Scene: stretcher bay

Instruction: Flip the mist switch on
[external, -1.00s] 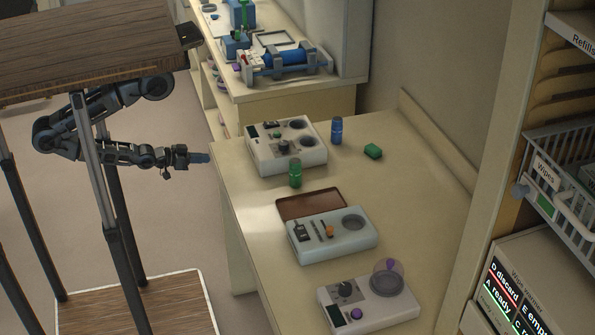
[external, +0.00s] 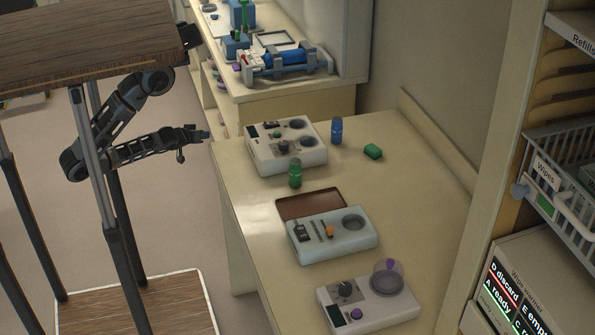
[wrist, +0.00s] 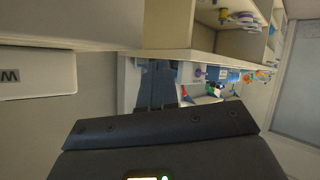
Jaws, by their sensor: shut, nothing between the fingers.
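Three white control boxes stand on the beige counter. The far box (external: 287,158) has a small dark display, knobs and round wells. The middle box (external: 345,247) has a black switch-like part (external: 302,233), slots, an orange knob and a round well. The near box (external: 385,306) has a dark dial, a purple button and a clear dome. No label reading mist is legible, so I cannot tell which control is the mist switch. My gripper (external: 206,134) is shut and empty, left of the far box and apart from it. Its fingers also show in the wrist view (wrist: 157,88).
A green bottle (external: 295,173), a blue bottle (external: 336,131) and a green block (external: 373,151) stand around the far box. A brown tray (external: 311,205) lies behind the middle box. A wooden-topped stand (external: 90,45) is close to my arm. The counter's right side is clear.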

